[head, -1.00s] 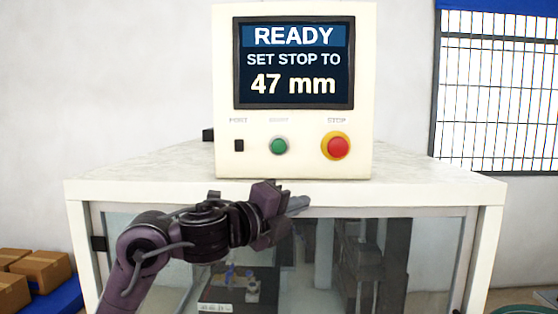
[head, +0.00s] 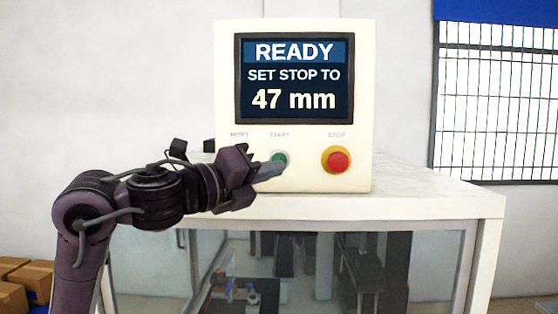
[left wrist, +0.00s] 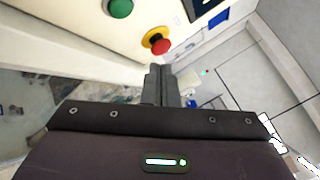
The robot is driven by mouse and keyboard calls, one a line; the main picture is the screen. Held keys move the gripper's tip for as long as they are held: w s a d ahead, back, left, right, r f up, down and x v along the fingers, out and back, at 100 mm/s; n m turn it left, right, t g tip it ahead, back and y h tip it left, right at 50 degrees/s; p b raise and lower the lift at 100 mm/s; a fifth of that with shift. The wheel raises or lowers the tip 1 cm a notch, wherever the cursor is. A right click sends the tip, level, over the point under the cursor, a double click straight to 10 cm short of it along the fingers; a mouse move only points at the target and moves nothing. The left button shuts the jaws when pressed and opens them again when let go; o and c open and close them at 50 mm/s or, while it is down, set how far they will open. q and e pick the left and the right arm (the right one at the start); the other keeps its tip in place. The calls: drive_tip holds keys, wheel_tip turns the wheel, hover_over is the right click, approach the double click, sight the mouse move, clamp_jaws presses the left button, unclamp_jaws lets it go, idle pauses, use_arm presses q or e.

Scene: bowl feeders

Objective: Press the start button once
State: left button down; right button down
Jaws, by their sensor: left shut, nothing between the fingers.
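The green start button (head: 280,157) sits on the front of the cream control box (head: 225,90), under a START label. It also shows at the top of the left wrist view (left wrist: 120,8). My left gripper (head: 284,168) is shut and empty. In the head view its fingertips overlap the lower edge of the green button; I cannot tell whether they touch it. In the left wrist view the closed fingers (left wrist: 160,70) point up, below the red stop button (left wrist: 158,42), with the green button to their left. My right gripper is not in view.
The red stop button (head: 337,159) with its yellow collar is right of the start button. The screen (head: 293,78) reads READY, SET STOP TO 47 mm. The box stands on a white-topped cabinet (head: 430,200) with glass panels. Cardboard boxes (head: 28,280) lie at lower left.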

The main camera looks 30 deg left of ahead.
use_arm(q)
drive_tip(key=w+a, duration=0.3)
drive_tip(key=w, duration=0.3)
drive_tip(key=shift+a+p, duration=0.35)
drive_tip(key=shift+p, duration=0.1)
idle(0.5)
drive_tip(key=shift+w, duration=0.15)
idle(1.1)
drive_tip(key=shift+w+a, duration=0.2)
